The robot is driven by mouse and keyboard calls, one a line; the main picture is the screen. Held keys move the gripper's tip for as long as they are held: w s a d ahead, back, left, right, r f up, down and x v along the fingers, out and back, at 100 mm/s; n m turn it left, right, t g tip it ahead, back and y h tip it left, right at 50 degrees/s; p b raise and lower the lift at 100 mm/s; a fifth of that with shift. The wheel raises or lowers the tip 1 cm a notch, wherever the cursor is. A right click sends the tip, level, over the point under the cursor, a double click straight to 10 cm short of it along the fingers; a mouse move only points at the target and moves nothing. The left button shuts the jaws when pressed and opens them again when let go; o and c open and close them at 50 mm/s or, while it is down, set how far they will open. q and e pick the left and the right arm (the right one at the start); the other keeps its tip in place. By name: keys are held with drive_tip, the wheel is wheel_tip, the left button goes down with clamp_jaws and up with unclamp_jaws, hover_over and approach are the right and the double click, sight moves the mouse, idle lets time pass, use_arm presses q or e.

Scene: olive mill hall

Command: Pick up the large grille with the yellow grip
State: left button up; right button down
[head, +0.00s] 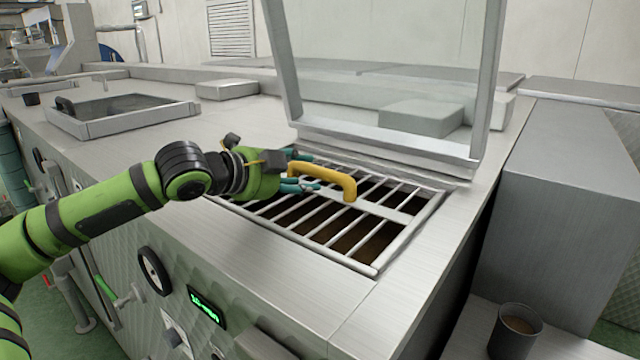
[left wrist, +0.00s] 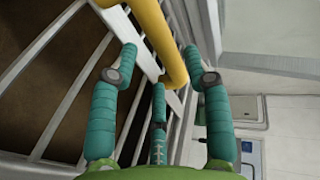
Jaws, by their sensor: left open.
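The large grille (head: 375,262) is a set of pale metal bars lying over a dark opening in the steel machine top. Its yellow grip (head: 338,180) is an arched handle standing up from a flat crossbar. My left gripper (head: 307,172) is at the left end of the grip with its teal fingers apart. In the left wrist view the yellow grip (left wrist: 158,38) runs between the open fingers (left wrist: 168,75), with the grille bars (left wrist: 75,85) beyond. I cannot tell whether any finger touches the grip. My right gripper is not in view.
A raised transparent lid (head: 385,75) in a metal frame stands behind the opening. Another framed opening (head: 125,120) lies further left on the machine. A grey steel box (head: 560,190) and a dark cup (head: 515,330) are at the right. The steel top in front of the grille is clear.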

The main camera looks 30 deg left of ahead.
sight(315, 173)
use_arm(q)
drive_tip(key=p+x, duration=0.1)
drive_tip(key=x, duration=0.1)
drive_tip(key=shift+w+p, duration=0.4)
drive_tip(key=shift+w, duration=0.05)
drive_tip(key=shift+w+d+f, duration=0.1)
drive_tip(key=shift+w+f, duration=0.1)
drive_tip(key=shift+w, duration=0.1)
drive_tip(key=shift+c, duration=0.8)
clamp_jaws()
drive_tip(key=shift+r, duration=0.2)
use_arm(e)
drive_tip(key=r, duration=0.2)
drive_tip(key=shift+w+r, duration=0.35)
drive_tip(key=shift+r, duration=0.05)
